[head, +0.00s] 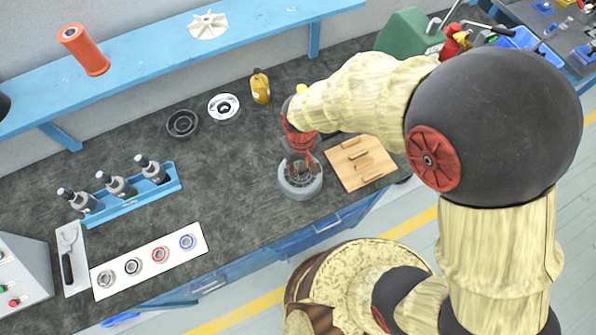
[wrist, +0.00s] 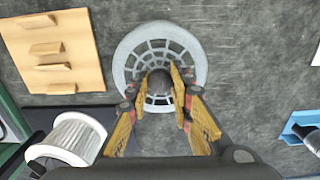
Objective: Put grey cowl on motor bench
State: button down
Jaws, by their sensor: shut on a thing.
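The grey cowl (head: 299,187) is a round, light grey ring with a slotted grille and a dark central knob. It is at the front of the dark-topped bench (head: 235,185), and in the wrist view it is at the top centre (wrist: 128,62). My gripper (head: 301,168) points down over the cowl. In the wrist view its yellow fingers (wrist: 160,85) are shut on the cowl's dark knob. I cannot tell whether the cowl touches the bench top. My fingers cover part of the grille.
A wooden rack (head: 350,152) is close right of the cowl. A dark ring (head: 182,124), a white ring (head: 224,107) and a yellow bottle (head: 260,88) stand behind. A blue bottle rack (head: 135,205) and white strip (head: 208,240) are left. A white pleated cylinder (wrist: 75,138) shows in the wrist view.

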jog(key=shift+w+a+f+b, duration=0.1)
jog(key=shift+a+f+b, duration=0.15)
jog(key=shift+f, duration=0.75)
jog(key=shift+w+a+f+b, duration=0.1)
jog(key=shift+f+b, duration=0.2)
jog(key=shift+f, duration=0.7)
jog(key=shift+f, duration=0.2)
jog(key=c, duration=1.6)
grip_release()
jog(key=shift+r, duration=0.15)
